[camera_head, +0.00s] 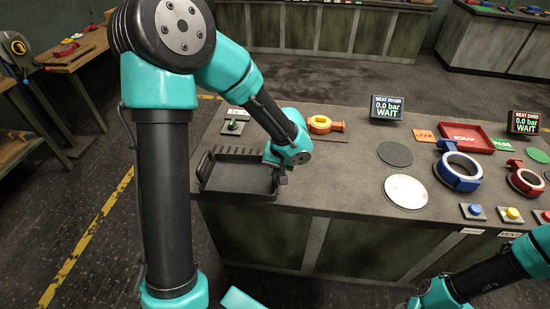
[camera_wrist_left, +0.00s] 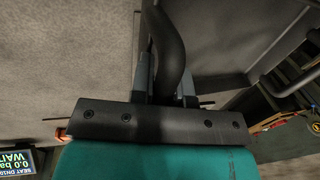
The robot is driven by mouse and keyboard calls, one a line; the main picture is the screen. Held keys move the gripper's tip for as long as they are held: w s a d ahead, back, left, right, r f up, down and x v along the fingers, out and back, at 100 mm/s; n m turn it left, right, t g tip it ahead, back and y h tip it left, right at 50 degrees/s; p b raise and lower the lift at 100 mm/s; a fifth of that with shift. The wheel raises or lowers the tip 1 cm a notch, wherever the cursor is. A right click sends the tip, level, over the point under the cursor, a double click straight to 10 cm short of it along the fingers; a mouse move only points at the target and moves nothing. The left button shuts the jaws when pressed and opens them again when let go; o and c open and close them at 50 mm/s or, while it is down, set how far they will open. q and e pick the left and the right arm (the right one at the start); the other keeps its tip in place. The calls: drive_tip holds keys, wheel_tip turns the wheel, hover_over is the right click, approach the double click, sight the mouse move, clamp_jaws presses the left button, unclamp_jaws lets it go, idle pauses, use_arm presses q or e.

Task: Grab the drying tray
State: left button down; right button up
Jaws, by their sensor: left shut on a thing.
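The drying tray (camera_head: 235,180) is a dark, shallow tray with a slotted rack along its back and a raised handle at each end. It sits at the left front corner of the workbench. My left gripper (camera_head: 279,177) is at the tray's right end, shut on its handle. In the left wrist view, the dark curved handle (camera_wrist_left: 172,48) rises between the two fingers of the left gripper (camera_wrist_left: 166,82). The fingertips are small and partly hidden in the head view. Part of my right arm shows at the lower right, but its gripper is not in view.
The workbench (camera_head: 335,190) holds an orange casting (camera_head: 337,127) behind my left wrist, a grey disc (camera_head: 395,154), a white disc (camera_head: 406,192), a blue ring clamp (camera_head: 458,178), a red ring clamp (camera_head: 526,180) and a red scrap tray (camera_head: 484,141). The bench between tray and discs is clear.

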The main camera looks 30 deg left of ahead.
use_arm(q)
drive_tip(key=s+d, duration=0.2)
drive_tip(key=s, duration=0.1)
drive_tip(key=s+d, duration=0.1)
drive_tip(key=s, duration=0.1)
drive_tip(key=shift+s+d+r, duration=0.2)
drive_tip(key=shift+s+r, duration=0.05)
drive_tip(key=shift+r, duration=0.05)
drive_tip(key=shift+w, duration=0.15)
